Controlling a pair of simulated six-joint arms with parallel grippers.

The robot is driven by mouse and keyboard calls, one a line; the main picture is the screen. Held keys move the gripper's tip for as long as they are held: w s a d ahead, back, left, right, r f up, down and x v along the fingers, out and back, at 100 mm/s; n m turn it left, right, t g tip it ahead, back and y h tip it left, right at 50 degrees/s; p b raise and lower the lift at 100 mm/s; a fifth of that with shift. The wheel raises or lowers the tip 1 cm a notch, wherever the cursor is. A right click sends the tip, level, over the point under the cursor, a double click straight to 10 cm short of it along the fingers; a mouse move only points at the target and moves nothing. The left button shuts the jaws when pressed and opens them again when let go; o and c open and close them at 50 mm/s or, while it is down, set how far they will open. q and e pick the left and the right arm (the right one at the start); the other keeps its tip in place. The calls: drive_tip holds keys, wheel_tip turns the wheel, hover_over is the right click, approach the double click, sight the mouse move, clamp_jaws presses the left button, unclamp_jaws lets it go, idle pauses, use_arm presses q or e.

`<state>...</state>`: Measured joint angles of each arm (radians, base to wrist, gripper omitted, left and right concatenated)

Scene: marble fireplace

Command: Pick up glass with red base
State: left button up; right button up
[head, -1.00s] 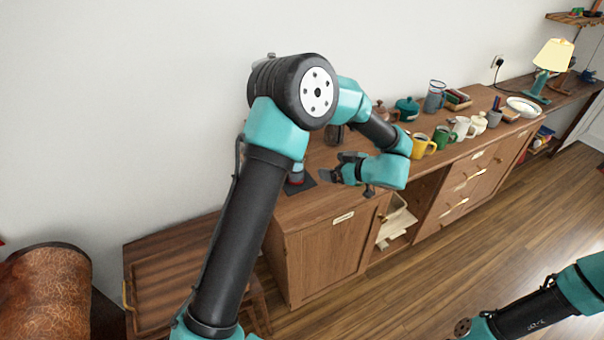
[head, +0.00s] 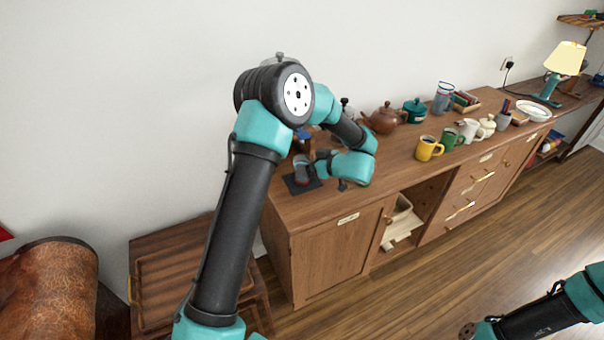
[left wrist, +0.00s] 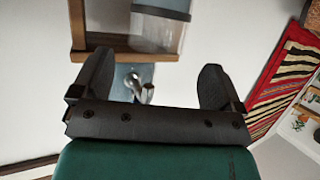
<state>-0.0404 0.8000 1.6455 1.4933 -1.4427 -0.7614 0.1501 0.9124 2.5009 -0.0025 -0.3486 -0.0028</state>
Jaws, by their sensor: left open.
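The glass with the red base (head: 302,172) stands upright on a dark square mat (head: 305,186) near the left end of the wooden sideboard. My left gripper (head: 316,166) is low over the sideboard, just right of the glass and very close to it. Whether it touches the glass I cannot tell. In the left wrist view the two dark fingers of my left gripper (left wrist: 155,88) are wide apart with nothing clearly held. The glass is not clearly recognisable in that view.
Behind my left gripper stand a blue item (head: 303,140) and a brown teapot (head: 384,118). A yellow mug (head: 429,148) and a green mug (head: 452,139) stand to the right. The sideboard top (head: 395,165) is bare between gripper and mugs. A lamp (head: 560,70) stands far right.

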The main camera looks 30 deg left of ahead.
sight(296, 159)
idle(0.3)
use_arm(q)
drive_tip(key=shift+f+x, duration=0.1)
drive_tip(key=shift+x, duration=1.2)
drive_tip(key=shift+f+x, duration=0.15)
drive_tip(key=shift+x, duration=1.2)
drive_tip(key=shift+w+d, duration=0.15)
drive_tip(key=shift+w, duration=0.05)
drive_tip(key=c, duration=1.6)
drive_tip(key=shift+r, duration=0.85)
drive_tip(key=shift+c, duration=0.2)
drive_tip(key=s+d+r, duration=0.3)
drive_tip(key=s+d, duration=0.5)
drive_tip(key=s, duration=0.5)
drive_tip(key=shift+s+d+r, duration=0.2)
drive_tip(key=shift+s, duration=0.1)
